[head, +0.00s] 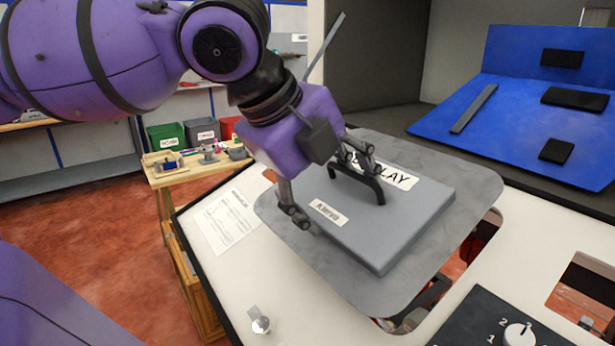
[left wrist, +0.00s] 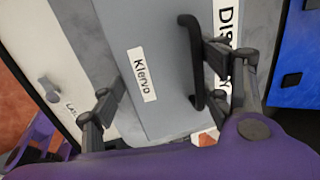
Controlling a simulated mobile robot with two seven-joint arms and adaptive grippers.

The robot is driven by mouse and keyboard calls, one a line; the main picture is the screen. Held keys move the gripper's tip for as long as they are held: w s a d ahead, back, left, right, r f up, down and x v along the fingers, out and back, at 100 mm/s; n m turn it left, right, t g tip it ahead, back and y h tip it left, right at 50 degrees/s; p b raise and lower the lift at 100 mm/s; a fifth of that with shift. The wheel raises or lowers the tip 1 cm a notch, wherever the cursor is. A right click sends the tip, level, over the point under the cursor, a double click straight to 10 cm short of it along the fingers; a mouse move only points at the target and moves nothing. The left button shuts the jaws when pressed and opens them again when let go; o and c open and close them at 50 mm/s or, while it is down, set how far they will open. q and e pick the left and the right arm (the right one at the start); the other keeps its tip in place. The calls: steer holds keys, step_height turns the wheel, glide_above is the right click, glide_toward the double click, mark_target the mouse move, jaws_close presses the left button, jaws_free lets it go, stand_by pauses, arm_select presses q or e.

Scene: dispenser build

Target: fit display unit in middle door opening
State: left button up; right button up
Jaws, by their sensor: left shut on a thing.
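The display unit (head: 400,228) is a grey box on a wider grey plate, with a black handle (head: 381,193) and labels reading "DISPLAY", partly hidden, and "Klervo". It also shows in the left wrist view (left wrist: 165,45). My left gripper (head: 330,190) is shut on the display unit, one finger by the handle and the other at the box's left side. The plate lies over or just above the middle opening (head: 483,240) of the white door (head: 290,290), turned askew to it. Part of the opening shows at right and below. I cannot tell whether plate and door touch. My right gripper is out of view.
A dark panel with a dial (head: 519,333) sits at the front right, near another opening (head: 583,290). A silver knob (head: 260,322) stands on the door's left. A blue panel (head: 510,120) lies behind in the cabinet. A wooden workbench (head: 185,172) stands back left.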

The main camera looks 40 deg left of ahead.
mark_target(353, 222)
arm_select(q)
steer(key=shift+s+d+r, duration=0.3)
steer(key=shift+d+r, duration=0.05)
steer(key=shift+d, duration=0.2)
steer(key=shift+w+d+r, duration=0.1)
steer(key=shift+w+d, duration=0.2)
steer(key=shift+w, duration=0.15)
steer(key=shift+w+f+b, duration=0.1)
steer(key=shift+f+b, duration=0.3)
steer(key=shift+f, duration=0.45)
steer(key=shift+s+b+x, duration=0.25)
steer(key=shift+b+x, duration=0.65)
steer(key=shift+x, duration=1.15)
steer(key=shift+w+f, duration=0.1)
steer(key=shift+f, duration=0.2)
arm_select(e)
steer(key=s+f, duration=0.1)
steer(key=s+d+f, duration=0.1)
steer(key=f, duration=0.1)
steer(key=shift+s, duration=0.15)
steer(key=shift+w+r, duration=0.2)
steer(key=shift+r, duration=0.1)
